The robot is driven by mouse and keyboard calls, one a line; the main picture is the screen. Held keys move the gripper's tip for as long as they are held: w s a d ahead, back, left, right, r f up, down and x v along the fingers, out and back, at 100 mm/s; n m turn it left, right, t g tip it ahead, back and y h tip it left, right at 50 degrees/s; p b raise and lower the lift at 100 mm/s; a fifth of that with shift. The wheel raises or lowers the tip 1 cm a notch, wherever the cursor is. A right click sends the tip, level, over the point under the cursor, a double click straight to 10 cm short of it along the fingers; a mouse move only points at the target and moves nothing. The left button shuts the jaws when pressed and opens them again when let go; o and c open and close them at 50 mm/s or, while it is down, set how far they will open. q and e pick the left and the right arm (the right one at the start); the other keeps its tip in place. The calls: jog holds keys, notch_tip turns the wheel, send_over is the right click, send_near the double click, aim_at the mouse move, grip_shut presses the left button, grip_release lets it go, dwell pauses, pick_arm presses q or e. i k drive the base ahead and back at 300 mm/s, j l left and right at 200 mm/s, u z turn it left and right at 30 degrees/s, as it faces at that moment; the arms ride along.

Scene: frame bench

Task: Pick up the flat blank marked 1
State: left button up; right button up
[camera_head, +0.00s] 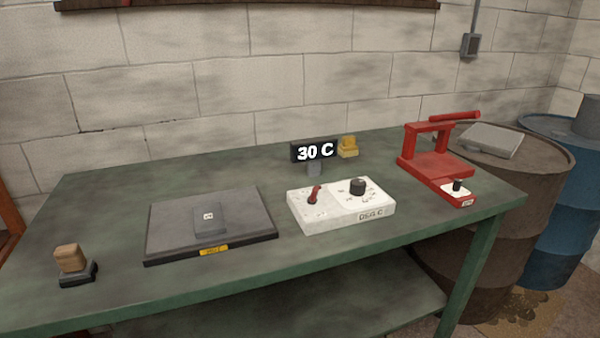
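A small flat dark-grey square piece (209,222) with a tiny white mark lies on a wide dark-grey plate (170,228) at the left middle of the green bench. The mark is too small to read, so I cannot tell whether this piece is the blank marked 1. No other piece with a readable 1 shows. The plate has a yellow label on its front edge. Neither of my grippers is in view.
The green bench (110,200) also holds a wooden-topped block (70,260), a white control box (335,212) with a lever and knob, a "30 C" display (314,152), a yellow object (347,147) and a red press (435,165). Barrels (500,200) stand at right.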

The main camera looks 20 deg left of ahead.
aim_at(208, 219)
jog(key=u, duration=1.3)
